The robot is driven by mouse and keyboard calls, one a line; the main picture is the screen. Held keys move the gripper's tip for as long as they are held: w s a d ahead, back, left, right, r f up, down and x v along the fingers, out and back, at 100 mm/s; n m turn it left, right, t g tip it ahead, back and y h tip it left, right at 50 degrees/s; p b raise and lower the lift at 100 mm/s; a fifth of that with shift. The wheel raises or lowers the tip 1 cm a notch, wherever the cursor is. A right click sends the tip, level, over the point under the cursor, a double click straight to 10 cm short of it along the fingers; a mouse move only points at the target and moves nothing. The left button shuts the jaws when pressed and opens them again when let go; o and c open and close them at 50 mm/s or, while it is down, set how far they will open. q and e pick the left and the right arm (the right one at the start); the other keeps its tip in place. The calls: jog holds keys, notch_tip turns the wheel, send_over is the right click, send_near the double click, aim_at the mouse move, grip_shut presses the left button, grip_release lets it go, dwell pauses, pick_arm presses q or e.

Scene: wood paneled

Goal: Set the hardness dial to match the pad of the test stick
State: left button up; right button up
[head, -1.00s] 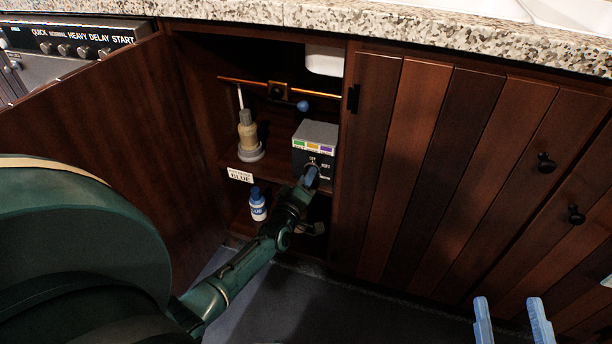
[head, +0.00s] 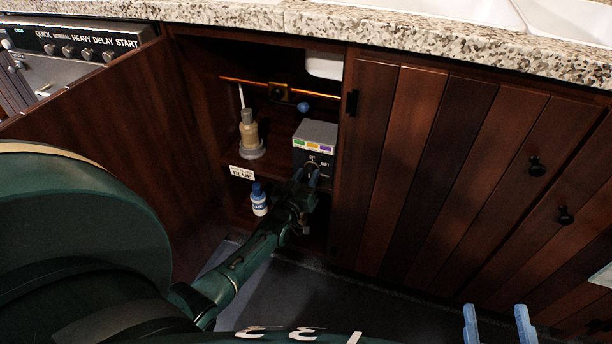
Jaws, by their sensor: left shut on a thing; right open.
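A grey control box (head: 318,133) stands on the shelf inside the open cabinet. Its front has a strip of coloured patches, including green and purple, with a dark panel below. My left gripper (head: 312,172) is at the lower front of this panel, shut on the dial (head: 312,163), which its fingers partly cover. The dial's setting is too small to read. A thin white stick (head: 241,96) stands by the tan bottle-like thing; I cannot tell whether it is the test stick, and no pad colour shows. My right gripper (head: 497,326) is open and empty at the bottom right.
The tan bottle-like thing (head: 249,132) stands on a grey base left of the box. A white label (head: 242,173) is on the shelf edge, above a blue-capped bottle (head: 259,202). A copper pipe (head: 238,80) with a blue knob (head: 303,107) crosses behind. The open door (head: 120,130) bounds the left.

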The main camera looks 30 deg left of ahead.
jog(key=shift+r, duration=0.1)
dwell(0.5)
pick_arm(q)
jog(key=o, duration=1)
jog(key=shift+c, duration=0.2)
pick_arm(e)
jog(key=shift+r, duration=0.1)
pick_arm(q)
jog(key=shift+s, duration=0.2)
jog(key=s+d+p, duration=0.2)
jog(key=s+p, duration=0.2)
jog(key=s, duration=0.8)
jog(key=shift+s+d, duration=0.2)
jog(key=shift+s, duration=0.05)
pick_arm(e)
jog(key=d+m+g+h, duration=0.1)
jog(key=g+h, duration=0.1)
jog(key=shift+w+d+m+h, duration=0.2)
jog(key=shift+d+m+h, duration=0.15)
jog(key=shift+m+h, duration=0.05)
